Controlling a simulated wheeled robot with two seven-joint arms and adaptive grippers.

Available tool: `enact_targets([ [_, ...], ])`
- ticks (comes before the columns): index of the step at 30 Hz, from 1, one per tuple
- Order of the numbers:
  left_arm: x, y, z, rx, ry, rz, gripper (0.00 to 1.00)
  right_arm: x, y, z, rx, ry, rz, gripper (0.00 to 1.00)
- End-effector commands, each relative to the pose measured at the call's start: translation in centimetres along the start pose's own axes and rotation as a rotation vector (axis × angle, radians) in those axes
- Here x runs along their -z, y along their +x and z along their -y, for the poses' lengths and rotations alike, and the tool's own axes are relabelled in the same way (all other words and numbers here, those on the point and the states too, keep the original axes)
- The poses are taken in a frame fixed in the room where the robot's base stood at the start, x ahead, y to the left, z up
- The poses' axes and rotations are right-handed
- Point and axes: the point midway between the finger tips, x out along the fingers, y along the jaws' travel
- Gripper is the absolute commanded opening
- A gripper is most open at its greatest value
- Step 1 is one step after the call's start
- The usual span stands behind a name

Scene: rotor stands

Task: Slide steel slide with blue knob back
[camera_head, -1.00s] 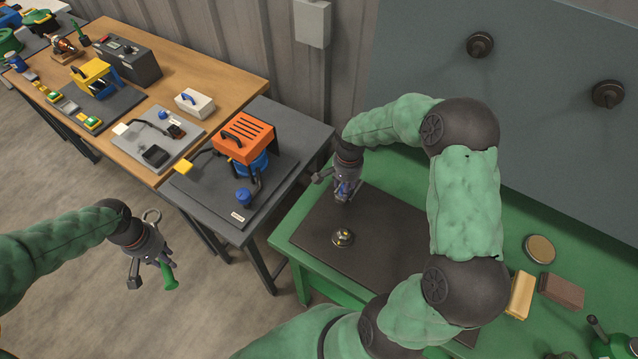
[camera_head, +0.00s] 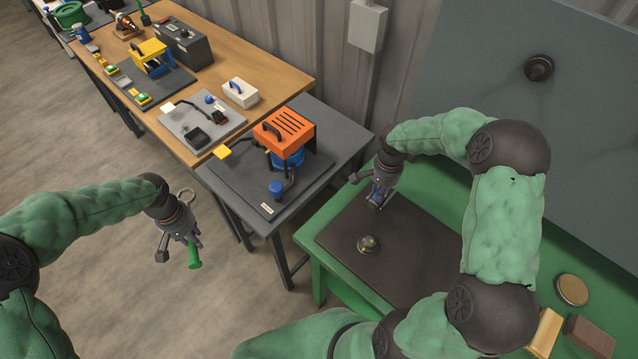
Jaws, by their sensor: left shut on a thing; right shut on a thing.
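My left gripper (camera_head: 181,245) is shut on a green-handled tool (camera_head: 195,256) and hangs over open floor, left of the tables. My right gripper (camera_head: 376,197) is shut on a small bluish-grey thing (camera_head: 379,194), partly hidden by the fingers, above the dark mat (camera_head: 340,235). Two blue knobs show: one (camera_head: 276,188) on the dark board with the orange-covered unit (camera_head: 285,130), one (camera_head: 209,99) on the grey plate (camera_head: 190,120) on the wooden table. I cannot tell which belongs to the steel slide, nor make out the slide itself. Both knobs are apart from my grippers.
A brass-and-dark round piece (camera_head: 368,244) sits on the mat on the green bench (camera_head: 320,262). A white box (camera_head: 240,93), a yellow unit (camera_head: 150,55) and a dark box (camera_head: 181,42) stand on the wooden table. Free floor lies at left.

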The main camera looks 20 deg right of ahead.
Motion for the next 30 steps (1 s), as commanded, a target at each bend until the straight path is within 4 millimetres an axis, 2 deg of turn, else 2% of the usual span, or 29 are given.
enact_targets([
  [30, 0.1, 0.1, 0.0, 0.0, 0.0, -0.002, 0.0, 2.6, 0.0, 0.0, 0.001, 0.0, -0.001, 0.0],
])
